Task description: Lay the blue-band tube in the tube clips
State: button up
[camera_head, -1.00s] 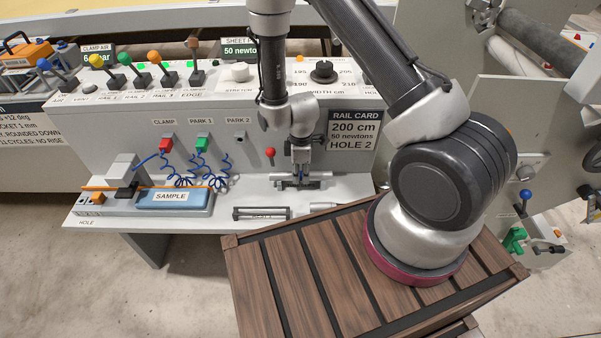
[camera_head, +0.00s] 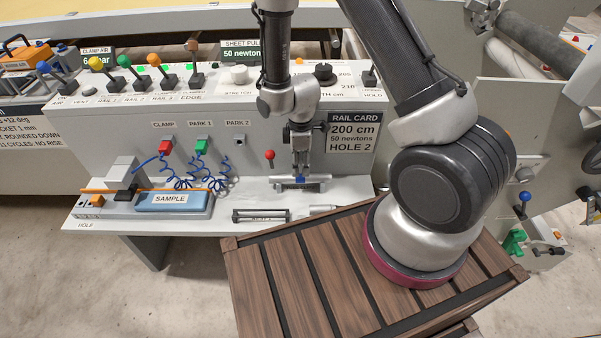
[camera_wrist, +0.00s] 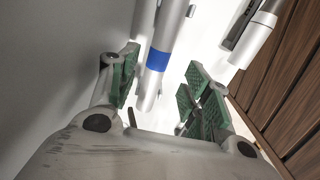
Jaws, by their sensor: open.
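The blue-band tube (camera_wrist: 158,60) is a silver cylinder with a blue band. In the wrist view it runs between the two green-padded fingers of my gripper (camera_wrist: 163,85), with a gap on each side. In the head view the tube (camera_head: 317,180) lies across the console's light shelf, and my gripper (camera_head: 301,176) is over its blue band, pointing down. The gripper is open and not closed on the tube. A dark-ended holder (camera_head: 262,215) on the shelf in front may be the tube clips; its details are too small to tell.
A second silver cylinder (camera_head: 324,210) lies beside the dark holder; it also shows in the wrist view (camera_wrist: 254,38). A blue SAMPLE block (camera_head: 170,200) is at the left. A red-knobbed lever (camera_head: 269,156) stands just left of my gripper. A slatted wooden crate (camera_head: 290,275) stands in front.

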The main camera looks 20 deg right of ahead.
aim_at(301, 176)
notch_tip(301, 176, up, 6)
jog(key=shift+r, duration=0.15)
dwell(0.5)
jog(key=s+d+r+m+t, duration=0.1)
jog(key=s+d+r+m, duration=0.3)
jog(key=r, duration=0.7)
jog(key=s+d+r+m+t, duration=0.2)
jog(key=s+d+r+m, duration=0.3)
jog(key=s+r, duration=0.3)
jog(key=s+d+r+m+t, duration=0.1)
jog(key=s+d+r+m, duration=0.4)
jog(key=r, duration=0.9)
jog(key=shift+s+d+r, duration=0.3)
jog(key=shift+s+d, duration=0.15)
jog(key=shift+s, duration=0.55)
